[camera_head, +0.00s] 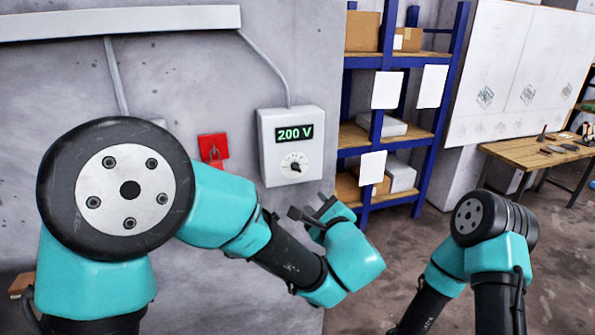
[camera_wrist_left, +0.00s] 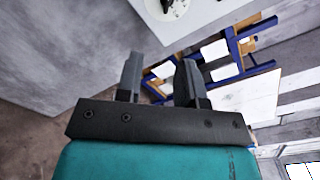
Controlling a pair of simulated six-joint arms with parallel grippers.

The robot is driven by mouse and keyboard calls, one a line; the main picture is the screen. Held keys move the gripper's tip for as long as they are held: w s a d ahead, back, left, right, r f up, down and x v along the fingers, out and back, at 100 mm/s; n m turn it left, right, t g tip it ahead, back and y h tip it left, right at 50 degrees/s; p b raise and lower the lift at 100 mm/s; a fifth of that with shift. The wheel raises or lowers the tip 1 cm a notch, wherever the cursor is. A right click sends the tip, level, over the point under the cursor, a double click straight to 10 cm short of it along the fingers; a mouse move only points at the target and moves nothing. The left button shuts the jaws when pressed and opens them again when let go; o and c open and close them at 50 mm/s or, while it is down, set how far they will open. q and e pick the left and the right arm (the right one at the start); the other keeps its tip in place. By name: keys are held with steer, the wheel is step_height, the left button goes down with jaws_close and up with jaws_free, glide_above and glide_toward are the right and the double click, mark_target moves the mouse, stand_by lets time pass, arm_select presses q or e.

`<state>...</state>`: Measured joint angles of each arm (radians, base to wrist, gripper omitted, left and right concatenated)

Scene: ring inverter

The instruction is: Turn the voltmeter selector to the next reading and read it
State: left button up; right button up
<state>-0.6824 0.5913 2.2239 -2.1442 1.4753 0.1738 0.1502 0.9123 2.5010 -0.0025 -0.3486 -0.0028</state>
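The voltmeter (camera_head: 272,152) is a pale box on the grey wall. Its display (camera_head: 294,133) reads "200 V" in green. Below the display is the selector (camera_head: 294,164), a dark knob on a round white dial; I cannot make out its markings. In the left wrist view, part of the white dial (camera_wrist_left: 180,9) shows at the top edge, cut off by the frame. My left gripper (camera_wrist_left: 160,75) has its two fingers apart with nothing between them. In the head view the left gripper (camera_head: 318,211) is below the voltmeter, apart from it. My right gripper is out of view.
A red device (camera_head: 213,147) is on the wall left of the voltmeter. A conduit (camera_head: 267,60) runs up from the box. Blue shelving (camera_head: 436,120) with boxes stands to the right. A wooden workbench (camera_head: 535,155) is at far right.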

mark_target(297, 169)
arm_select(q)
steer(key=shift+s+d+r+t, duration=0.1)
steer(key=shift+d+r+t, duration=0.1)
steer(key=shift+r+t, duration=0.15)
steer(key=x, duration=1.7)
steer(key=shift+w+f, duration=0.2)
steer(key=shift+w, duration=0.05)
steer(key=c, duration=0.6)
